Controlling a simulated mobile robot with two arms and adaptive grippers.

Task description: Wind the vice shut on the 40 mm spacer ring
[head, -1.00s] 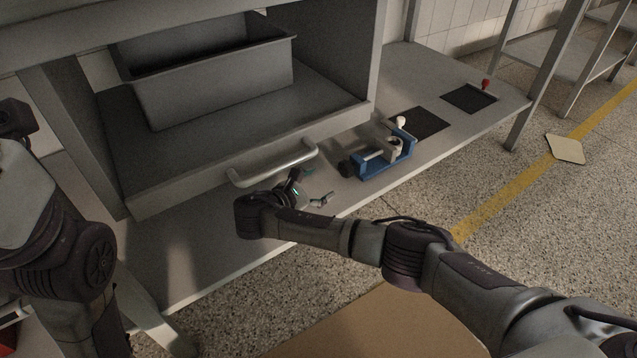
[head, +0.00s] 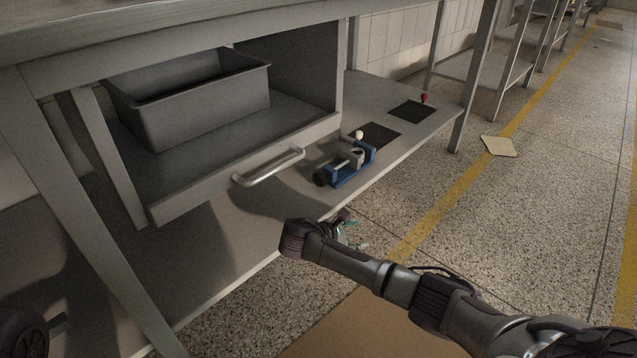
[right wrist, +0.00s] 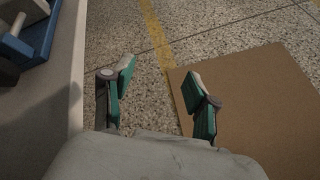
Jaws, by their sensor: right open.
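The blue vice (head: 351,178) stands on the lower shelf, right of the drawer handle. It also shows, cut off, at the upper left of the right wrist view (right wrist: 38,38). A dark round knob (head: 320,180) is at its near left end. A pale grey piece (head: 357,156) sits in it; I cannot tell whether this is the spacer ring or a jaw. My right gripper (head: 354,231) is open and empty, out past the shelf's front edge and apart from the vice. The right wrist view shows its spread fingers (right wrist: 160,88) above the floor. My left gripper is not in view.
A grey bin (head: 200,105) sits in the open drawer, whose handle (head: 268,167) juts out left of the vice. Two dark mats (head: 408,110) lie on the shelf, with a white-topped and a red-topped item beside them. A brown sheet (right wrist: 250,110) lies on the floor.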

